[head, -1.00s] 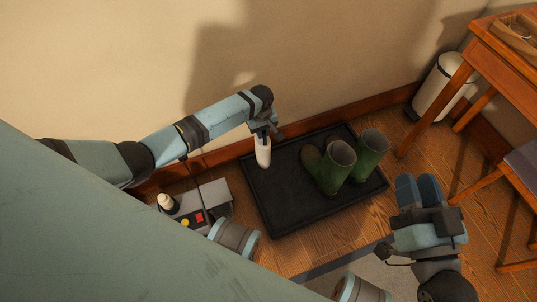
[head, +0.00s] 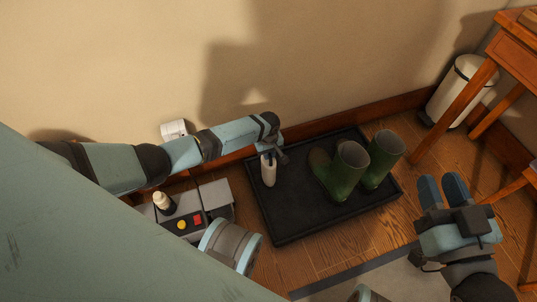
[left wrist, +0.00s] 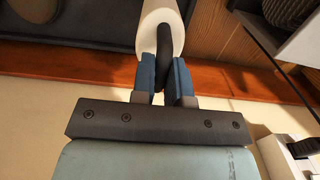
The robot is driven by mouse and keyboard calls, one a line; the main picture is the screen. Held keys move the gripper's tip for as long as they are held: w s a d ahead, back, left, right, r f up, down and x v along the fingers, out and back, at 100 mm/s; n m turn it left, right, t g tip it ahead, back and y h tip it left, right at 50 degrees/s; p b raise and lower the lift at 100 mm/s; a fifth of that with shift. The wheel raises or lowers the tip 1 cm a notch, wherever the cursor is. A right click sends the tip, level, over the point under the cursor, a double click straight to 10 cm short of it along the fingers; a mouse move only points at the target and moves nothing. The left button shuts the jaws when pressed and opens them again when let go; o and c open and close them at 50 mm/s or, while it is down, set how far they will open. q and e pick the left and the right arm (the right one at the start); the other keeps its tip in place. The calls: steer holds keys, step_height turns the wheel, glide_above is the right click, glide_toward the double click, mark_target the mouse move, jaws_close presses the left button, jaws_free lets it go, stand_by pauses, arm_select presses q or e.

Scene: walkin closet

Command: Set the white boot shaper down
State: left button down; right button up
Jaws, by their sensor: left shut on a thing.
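The white boot shaper (head: 268,172) hangs roughly upright over the left part of the black boot tray (head: 290,222). My left gripper (head: 269,152) is shut on its dark handle loop, which shows between the fingers in the left wrist view (left wrist: 163,60). The white body (left wrist: 160,22) extends beyond the fingers there. I cannot tell whether its lower end touches the tray. Two green boots (head: 350,172) (head: 384,158) stand upright on the tray, to the right of the shaper. My right gripper (head: 442,190) is empty above the floor at the right; its finger gap is unclear.
A grey box (head: 217,193) with red and yellow parts and a cream-topped bottle (head: 163,201) are left of the tray. The wall and its wooden baseboard (head: 292,142) run behind. A white bin (head: 456,92) and wooden table (head: 512,62) stand right. The tray's front left is clear.

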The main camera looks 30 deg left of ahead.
arm_select(q)
steer(key=shift+f, duration=0.1)
steer(key=c, duration=1.1)
jaws_free()
arm_select(e)
steer(key=shift+s, duration=0.1)
arm_select(q)
steer(key=shift+r, duration=0.45)
step_height(320, 180, up, 3)
steer(key=shift+f+p, duration=0.1)
steer(key=shift+p, duration=1.05)
step_height(320, 180, up, 4)
steer(key=shift+w+a+p, duration=0.1)
steer(key=shift+p, duration=1)
steer(key=shift+w+r+p, duration=0.1)
steer(key=shift+r+p, duration=0.95)
steer(key=shift+r, duration=1.3)
arm_select(e)
steer(key=shift+s+a+r+m, duration=0.3)
steer(key=shift+s+r+m, duration=0.2)
steer(key=shift+r+m, duration=0.3)
steer(key=shift+s+a+r+m, duration=0.25)
steer(key=shift+s+r+m, duration=0.25)
steer(key=shift+r+m, duration=0.25)
